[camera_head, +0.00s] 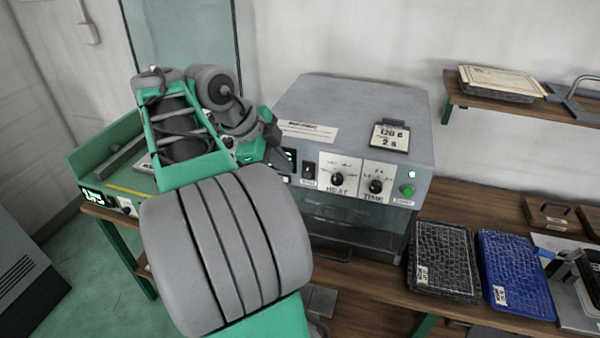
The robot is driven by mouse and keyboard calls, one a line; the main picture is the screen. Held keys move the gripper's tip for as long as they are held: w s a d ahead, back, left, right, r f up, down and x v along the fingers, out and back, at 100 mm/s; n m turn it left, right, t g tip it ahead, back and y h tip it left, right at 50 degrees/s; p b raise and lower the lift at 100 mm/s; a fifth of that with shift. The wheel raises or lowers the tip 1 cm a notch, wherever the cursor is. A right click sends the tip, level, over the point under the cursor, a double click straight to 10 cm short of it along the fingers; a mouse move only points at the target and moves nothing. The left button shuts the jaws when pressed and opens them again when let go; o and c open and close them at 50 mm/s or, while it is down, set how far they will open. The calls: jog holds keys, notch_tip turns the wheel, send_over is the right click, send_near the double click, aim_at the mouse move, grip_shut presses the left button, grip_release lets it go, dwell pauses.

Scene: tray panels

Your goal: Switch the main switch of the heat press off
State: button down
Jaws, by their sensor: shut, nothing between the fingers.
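The heat press (345,105) is a grey box with a sloping top on the wooden bench. To the right are the HEAT knob (337,179), the TIME knob (376,186) and a green button (407,190). My gripper (275,150) is at the panel's left end, by the display and left of the black switch. It is shut and empty; its fingertips are mostly hidden. I cannot tell the switch's position or any contact.
A green machine (125,205) with a lit display stands at the left, behind my arm. A black tray panel (443,262) and a blue one (515,275) lie on the bench at right. A wall shelf (520,107) is above them.

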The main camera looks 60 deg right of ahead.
aim_at(308, 179)
jog(key=shift+s+d+f+p, duration=0.1)
jog(key=shift+s+d+f, duration=0.05)
jog(key=shift+d+f, duration=0.9)
jog(key=shift+s+d+f+p, duration=0.15)
jog(key=shift+s+d+f, duration=0.05)
jog(key=shift+d+f, duration=0.85)
jog(key=shift+s+d+f+p, duration=0.1)
jog(key=shift+s+d+f, duration=0.05)
jog(key=shift+d+f, duration=0.9)
